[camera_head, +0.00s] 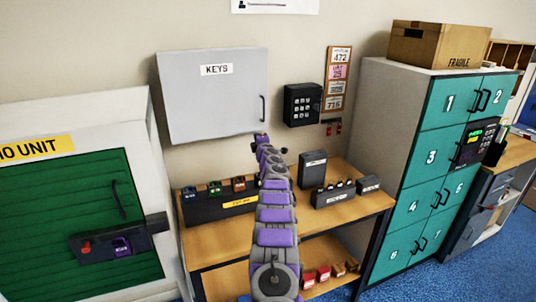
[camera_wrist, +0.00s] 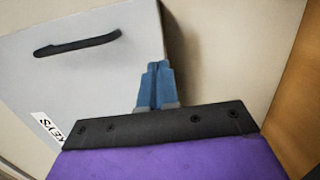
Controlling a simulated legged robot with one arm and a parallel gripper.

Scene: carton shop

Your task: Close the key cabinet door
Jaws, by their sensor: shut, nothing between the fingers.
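The key cabinet's light grey door (camera_head: 205,95) is on the wall, with a KEYS label and a black handle (camera_head: 263,108) near its right edge. It looks shut or nearly shut; I cannot tell if a small gap remains. My gripper (camera_head: 261,139) is at the door's lower right corner, seen small at the arm's far end. In the wrist view, my gripper (camera_wrist: 157,68) has its blue fingers together and empty, overlapping the edge of the door (camera_wrist: 95,75). The handle (camera_wrist: 77,43) is apart from the fingers. I cannot tell whether they touch the door.
A wooden desk (camera_head: 350,212) below holds a black key tray (camera_head: 216,205) and dark boxes. A keypad (camera_head: 303,105) is on the wall right of the cabinet. Teal lockers (camera_head: 430,165) stand at right, a green-shuttered unit (camera_head: 70,220) at left.

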